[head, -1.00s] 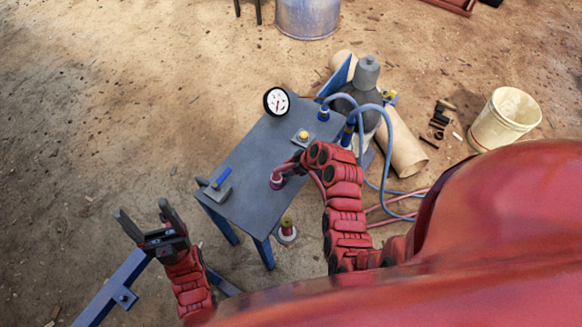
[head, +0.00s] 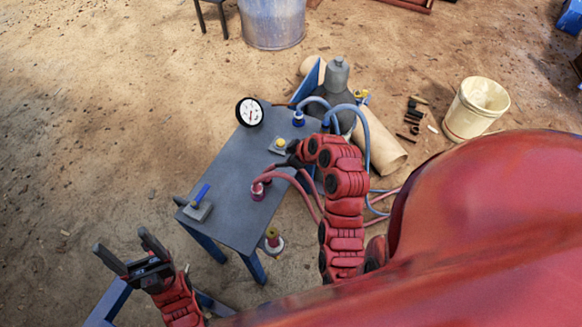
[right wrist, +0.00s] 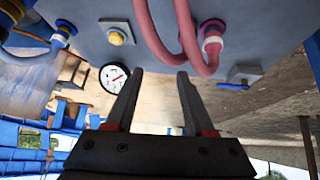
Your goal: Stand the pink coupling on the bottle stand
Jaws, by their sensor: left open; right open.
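My left gripper (head: 122,246) is open and empty, left of the table. I cannot tell for sure which part is the bottle stand.
A blue coupling (head: 298,118) with blue hose, a yellow-knobbed block (head: 279,145), a gauge (head: 249,112) and a blue-handled block (head: 199,205) are on the table. A grey bottle (head: 337,78) stands behind.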

